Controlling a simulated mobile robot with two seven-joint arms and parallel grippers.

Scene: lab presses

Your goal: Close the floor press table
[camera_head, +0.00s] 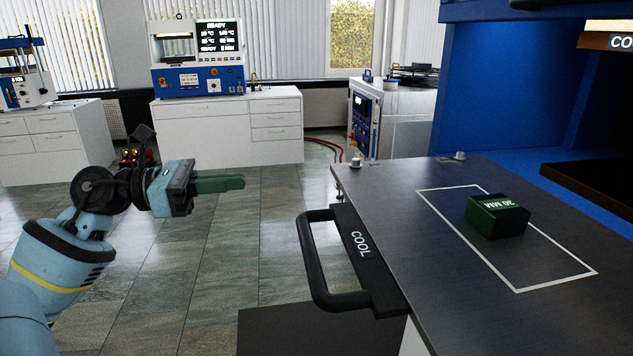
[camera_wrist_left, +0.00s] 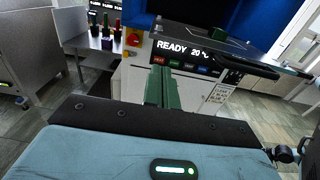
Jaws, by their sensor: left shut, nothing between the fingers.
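The floor press table (camera_head: 390,190) is a dark grey slab in the right half of the head view, sticking out from the blue press. Its front carries a "COOL" label and a black bar handle (camera_head: 317,262). A green "20 MM" block (camera_head: 497,216) sits inside the white outline on it. My left gripper (camera_head: 238,182) has shut green fingers and is empty, left of the handle and apart from it. In the left wrist view the shut fingers (camera_wrist_left: 162,83) point toward the press front, and the handle (camera_wrist_left: 240,64) shows to their right. My right gripper is out of view.
The blue press frame (camera_head: 490,85) stands at the right. A "READY 20 °C" panel (camera_wrist_left: 185,58) shows in the wrist view. White cabinets with a small press (camera_head: 198,80) stand at the back. The tiled floor between my left arm and the table is clear.

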